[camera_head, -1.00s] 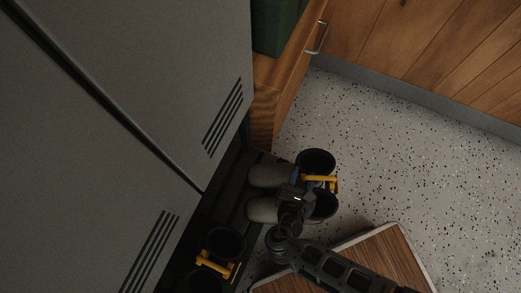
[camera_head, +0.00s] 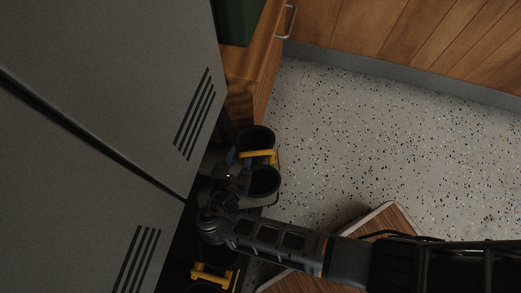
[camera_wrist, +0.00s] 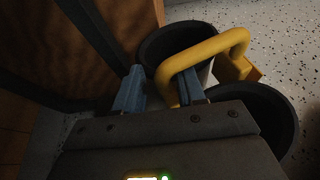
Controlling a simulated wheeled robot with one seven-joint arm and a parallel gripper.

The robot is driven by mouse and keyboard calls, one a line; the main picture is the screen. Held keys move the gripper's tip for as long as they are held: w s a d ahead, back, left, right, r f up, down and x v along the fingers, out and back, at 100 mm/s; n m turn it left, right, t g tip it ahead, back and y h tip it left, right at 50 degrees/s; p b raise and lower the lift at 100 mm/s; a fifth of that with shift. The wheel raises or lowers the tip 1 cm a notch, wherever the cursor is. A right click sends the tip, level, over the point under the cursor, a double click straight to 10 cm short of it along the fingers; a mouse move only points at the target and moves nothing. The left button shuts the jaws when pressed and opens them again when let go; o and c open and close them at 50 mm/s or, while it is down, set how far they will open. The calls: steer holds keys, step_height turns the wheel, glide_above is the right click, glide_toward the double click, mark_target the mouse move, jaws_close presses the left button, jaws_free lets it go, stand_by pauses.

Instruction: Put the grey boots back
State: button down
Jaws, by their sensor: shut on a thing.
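The pair of grey boots (camera_head: 262,196) is joined by a yellow clip (camera_head: 258,154) across their tops. Their dark openings face up in the head view, and the toes point left towards the lockers. My gripper (camera_head: 236,165) is shut on the yellow clip. In the wrist view, my gripper (camera_wrist: 160,88) has its blue fingers at the clip (camera_wrist: 208,50), with the black boot openings beyond and to the right. My gripper and wrist hide part of the boots. The boots are over or at the dark low rack under the lockers; I cannot tell whether they touch it.
Grey lockers (camera_head: 100,90) fill the left, above the rack. Another pair of boots with a yellow clip (camera_head: 210,275) stands lower on the rack. A wooden cabinet (camera_head: 262,65) with a green box (camera_head: 238,20) is behind. A wooden-topped piece (camera_head: 385,222) lies below right.

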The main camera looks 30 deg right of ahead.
steer(key=w+a+f+b, duration=0.1)
steer(key=b, duration=0.1)
steer(key=w+a+f+b, duration=0.1)
steer(key=f, duration=0.1)
steer(key=shift+w+a+f+b, duration=0.2)
steer(key=shift+w+a+b, duration=0.15)
steer(key=shift+a, duration=0.05)
steer(key=c, duration=1)
jaws_free()
steer(key=shift+f, duration=0.15)
steer(key=o, duration=0.4)
